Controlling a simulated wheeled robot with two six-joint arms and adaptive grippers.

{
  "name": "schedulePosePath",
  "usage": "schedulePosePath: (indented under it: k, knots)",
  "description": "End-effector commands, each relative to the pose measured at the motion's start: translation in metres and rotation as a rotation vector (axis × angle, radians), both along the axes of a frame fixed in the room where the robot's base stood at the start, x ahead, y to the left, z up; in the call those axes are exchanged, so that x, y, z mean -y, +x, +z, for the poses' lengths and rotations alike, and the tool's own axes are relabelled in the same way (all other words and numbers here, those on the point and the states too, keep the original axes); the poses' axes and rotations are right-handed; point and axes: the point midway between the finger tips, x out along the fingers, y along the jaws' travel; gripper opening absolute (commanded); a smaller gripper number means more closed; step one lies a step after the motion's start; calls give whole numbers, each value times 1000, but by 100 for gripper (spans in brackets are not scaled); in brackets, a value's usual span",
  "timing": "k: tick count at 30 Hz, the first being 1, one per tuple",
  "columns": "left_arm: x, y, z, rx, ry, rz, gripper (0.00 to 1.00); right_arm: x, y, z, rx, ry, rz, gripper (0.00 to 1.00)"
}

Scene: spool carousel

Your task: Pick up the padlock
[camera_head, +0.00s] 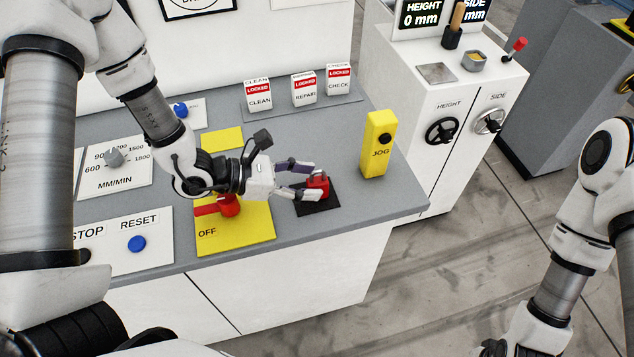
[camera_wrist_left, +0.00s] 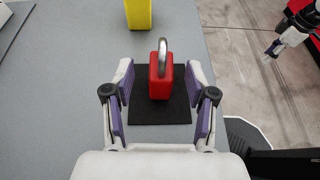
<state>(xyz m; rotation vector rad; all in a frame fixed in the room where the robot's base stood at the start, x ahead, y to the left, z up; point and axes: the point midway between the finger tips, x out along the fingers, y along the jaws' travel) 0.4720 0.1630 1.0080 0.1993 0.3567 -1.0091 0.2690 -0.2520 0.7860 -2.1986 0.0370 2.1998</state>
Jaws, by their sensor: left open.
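The red padlock (camera_head: 318,186) with a grey shackle sits on a black square mat (camera_head: 321,206) near the right end of the grey console. In the left wrist view the padlock (camera_wrist_left: 160,82) stands upright with its shackle on top. My left gripper (camera_head: 310,181) is open, its purple-padded fingers on either side of the padlock. In the wrist view the fingertips (camera_wrist_left: 160,78) leave a gap on both sides of the body. My right gripper (camera_wrist_left: 273,50) shows small at the upper right of the wrist view, away from the console; its jaws are unclear.
A yellow JOG pendant (camera_head: 377,145) stands on the console right of the padlock. A red rotary switch (camera_head: 228,206) on a yellow OFF plate (camera_head: 262,222) lies under the left gripper's wrist. Three LOCKED blocks (camera_head: 304,90) stand behind. The console's front edge is close.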

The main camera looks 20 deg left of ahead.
Motion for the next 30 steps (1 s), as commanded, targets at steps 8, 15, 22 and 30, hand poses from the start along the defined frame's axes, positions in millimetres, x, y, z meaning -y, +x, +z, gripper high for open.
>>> schedulePosePath:
  k: [8,15,22,30]
  knots:
    - [16,10,-8,0,-1,1,56,0,0,5,0,0,0,40]
    - [16,10,-8,0,0,1,17,0,0,5,0,0,0,40]
    - [15,10,-7,1,-1,0,0,0,0,5,0,0,0,40]
    - [15,10,-5,1,-1,1,0,0,0,3,0,0,0,40]
